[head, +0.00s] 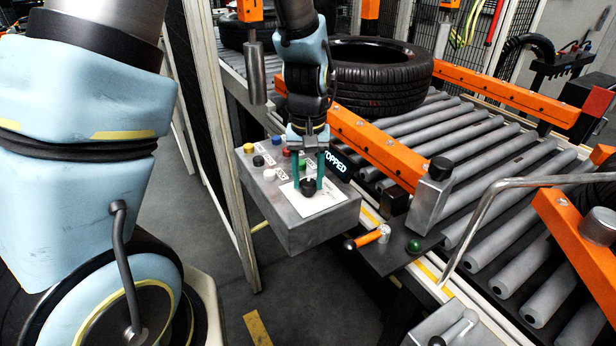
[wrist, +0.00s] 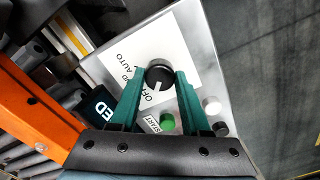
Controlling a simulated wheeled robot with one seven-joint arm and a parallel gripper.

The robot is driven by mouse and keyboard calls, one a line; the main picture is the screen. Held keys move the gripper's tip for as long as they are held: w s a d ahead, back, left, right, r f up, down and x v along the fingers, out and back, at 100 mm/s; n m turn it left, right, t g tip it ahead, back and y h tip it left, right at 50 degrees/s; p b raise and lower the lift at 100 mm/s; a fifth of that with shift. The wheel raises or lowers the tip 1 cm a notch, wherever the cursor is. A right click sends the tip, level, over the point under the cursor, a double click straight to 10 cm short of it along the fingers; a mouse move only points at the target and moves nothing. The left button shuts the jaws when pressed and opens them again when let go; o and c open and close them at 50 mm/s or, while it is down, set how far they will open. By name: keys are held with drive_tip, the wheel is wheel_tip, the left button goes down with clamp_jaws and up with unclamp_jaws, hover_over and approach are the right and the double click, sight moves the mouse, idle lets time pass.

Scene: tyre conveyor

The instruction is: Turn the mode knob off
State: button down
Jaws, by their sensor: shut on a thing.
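The mode knob (head: 308,187) is a round black knob on a white label plate on top of the grey control box (head: 310,228). In the wrist view the knob (wrist: 159,73) carries a white mark that points toward the side of the label with the letters OFF. The word AUTO is printed farther round the label. My gripper (head: 308,182) has green fingers and points down over the plate. In the wrist view my gripper (wrist: 161,77) is shut on the knob, one finger on each side. Part of the label text is hard to read.
A dark display (head: 337,165) reads "TOPPED", its start hidden. Orange rails (head: 377,147) and conveyor rollers (head: 470,130) lie to the right; a tyre (head: 378,82) rests behind.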

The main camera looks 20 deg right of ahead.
sight(308, 182)
drive_tip(key=shift+c, duration=1.9)
unclamp_jaws()
wheel_tip(308, 182, up, 11)
drive_tip(key=b, duration=0.1)
drive_tip(key=shift+b, duration=0.4)
drive_tip(key=shift+f, duration=0.1)
drive_tip(key=a+f+n, duration=0.1)
drive_tip(key=a+f, duration=0.1)
drive_tip(key=a, duration=1)
drive_tip(key=w+a+f+n+t, duration=0.1)
drive_tip(key=a+f+n, duration=0.1)
drive_tip(key=a, duration=1.1)
drive_tip(key=shift+w+a+f+t, duration=0.15)
drive_tip(key=shift+f+t, duration=0.15)
drive_tip(key=shift+f, duration=0.1)
